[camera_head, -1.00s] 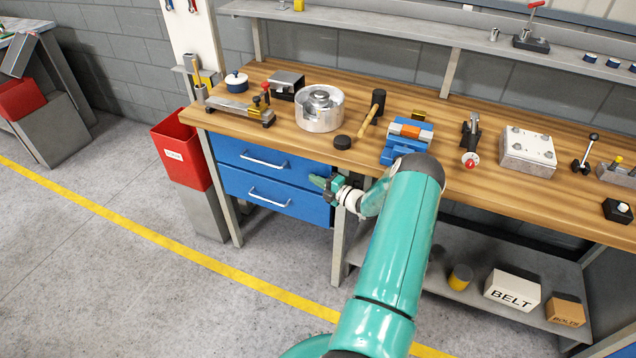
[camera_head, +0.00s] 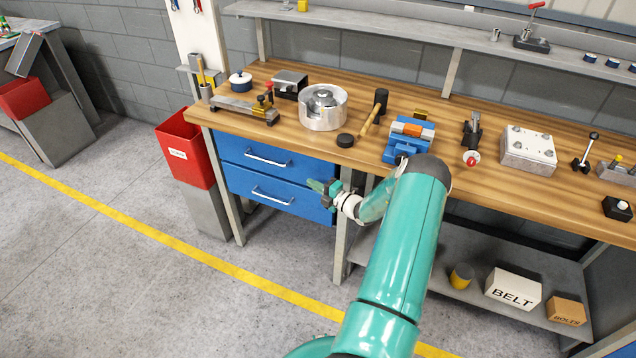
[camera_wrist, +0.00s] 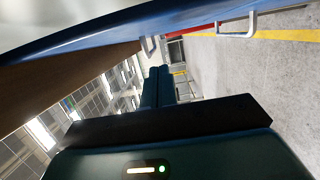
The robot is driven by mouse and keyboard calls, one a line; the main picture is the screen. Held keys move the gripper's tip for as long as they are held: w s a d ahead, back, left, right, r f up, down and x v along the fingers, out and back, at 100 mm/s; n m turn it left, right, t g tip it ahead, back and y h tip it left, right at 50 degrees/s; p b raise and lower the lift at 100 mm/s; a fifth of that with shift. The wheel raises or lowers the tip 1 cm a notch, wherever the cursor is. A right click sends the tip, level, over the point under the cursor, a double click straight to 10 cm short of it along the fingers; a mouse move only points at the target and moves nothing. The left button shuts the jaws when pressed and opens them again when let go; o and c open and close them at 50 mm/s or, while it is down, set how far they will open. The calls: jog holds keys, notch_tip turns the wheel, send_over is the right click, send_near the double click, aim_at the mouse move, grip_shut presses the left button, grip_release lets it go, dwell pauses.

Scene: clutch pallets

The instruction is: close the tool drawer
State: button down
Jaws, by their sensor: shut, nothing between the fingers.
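Two blue drawers sit one above the other under the left end of the bench, the upper drawer (camera_head: 240,153) and the lower drawer (camera_head: 305,206), each with a silver bar handle. I cannot tell which one the task means, or how far either stands out. My gripper (camera_head: 318,187) is shut and empty, in front of the right end of the drawer fronts. I cannot tell if it touches them. In the wrist view my shut fingers (camera_wrist: 158,85) point away below a blue panel edge (camera_wrist: 120,28), with a silver handle (camera_wrist: 238,30) at upper right.
The wooden bench top (camera_head: 290,135) above holds a round metal part (camera_head: 322,115), a mallet (camera_head: 375,115) and a blue vise (camera_head: 408,140). A red bin (camera_head: 185,152) stands left of the drawers. The floor in front (camera_head: 130,250) is clear.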

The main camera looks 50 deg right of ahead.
jog(key=s, duration=1)
jog(key=shift+d, duration=0.45)
